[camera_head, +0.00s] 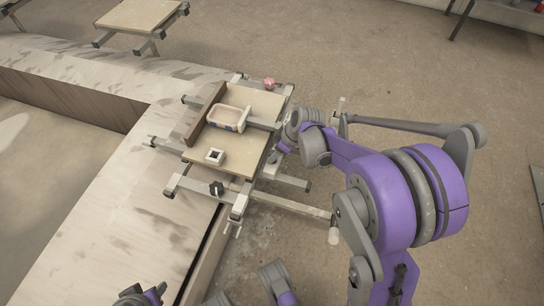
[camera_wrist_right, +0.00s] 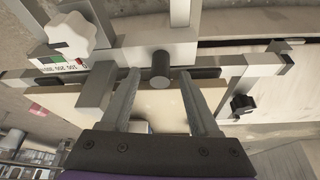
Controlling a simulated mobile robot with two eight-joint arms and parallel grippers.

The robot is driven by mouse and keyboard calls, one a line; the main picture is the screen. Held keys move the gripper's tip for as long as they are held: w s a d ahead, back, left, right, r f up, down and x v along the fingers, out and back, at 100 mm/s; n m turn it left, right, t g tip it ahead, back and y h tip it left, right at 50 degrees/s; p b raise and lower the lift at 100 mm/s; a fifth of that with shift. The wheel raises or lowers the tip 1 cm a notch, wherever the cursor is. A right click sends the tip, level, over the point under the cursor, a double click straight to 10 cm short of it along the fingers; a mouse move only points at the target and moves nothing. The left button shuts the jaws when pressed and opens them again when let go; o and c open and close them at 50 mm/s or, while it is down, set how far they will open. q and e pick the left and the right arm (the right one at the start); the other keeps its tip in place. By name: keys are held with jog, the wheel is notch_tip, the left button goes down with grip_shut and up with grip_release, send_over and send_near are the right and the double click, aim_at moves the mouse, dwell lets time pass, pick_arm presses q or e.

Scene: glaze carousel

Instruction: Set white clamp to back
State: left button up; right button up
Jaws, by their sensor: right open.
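In the right wrist view, a white lobed knob (camera_wrist_right: 70,36), which looks like the white clamp, sits at upper left on a pale block beside a printed scale. In the head view I cannot make it out; my right arm covers that side of the frame. My right gripper (camera_wrist_right: 161,98) is open, its fingers apart on either side of a dark round peg (camera_wrist_right: 160,69); I cannot tell whether they touch it. In the head view my right gripper (camera_head: 284,147) is at the right edge of the fixture (camera_head: 178,187).
A black knob (camera_head: 216,188) is at the fixture's front, also in the wrist view (camera_wrist_right: 242,106); a pink knob (camera_head: 269,83) is at its back. Floor at right is clear.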

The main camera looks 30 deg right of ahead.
jog(key=shift+b+x, duration=0.35)
jog(key=shift+x, duration=1.3)
jog(key=shift+r, duration=0.1)
jog(key=shift+c, duration=0.2)
grip_shut()
jog(key=shift+s, duration=0.1)
